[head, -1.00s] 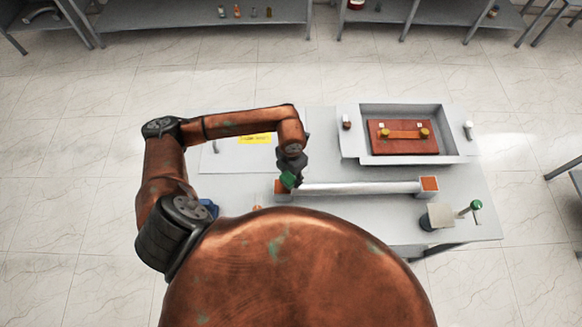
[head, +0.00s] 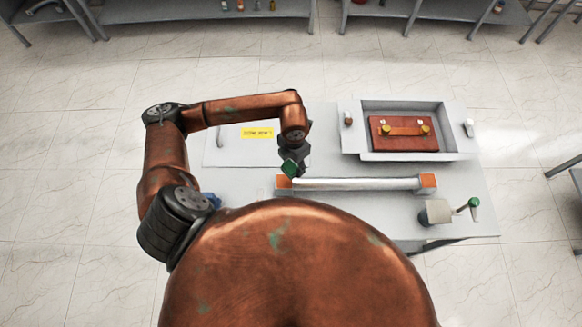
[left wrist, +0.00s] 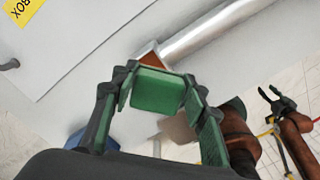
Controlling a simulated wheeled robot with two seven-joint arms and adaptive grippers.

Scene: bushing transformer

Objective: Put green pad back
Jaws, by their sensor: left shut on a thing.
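In the left wrist view the pad (left wrist: 158,92) spans between the two fingers, flat face toward the camera. The bar has an orange block at each end; its left block (head: 284,182) is just below the pad in the head view. I cannot tell the pad's height above the table. My right gripper (left wrist: 276,99) shows at the right of the left wrist view, fingers apart and empty.
A grey tray (head: 352,147) with a red-brown board (head: 404,142) stands at the back right. A white panel with a yellow label (head: 257,133) lies at the back left. A small box with a green-knobbed lever (head: 474,203) is at the front right.

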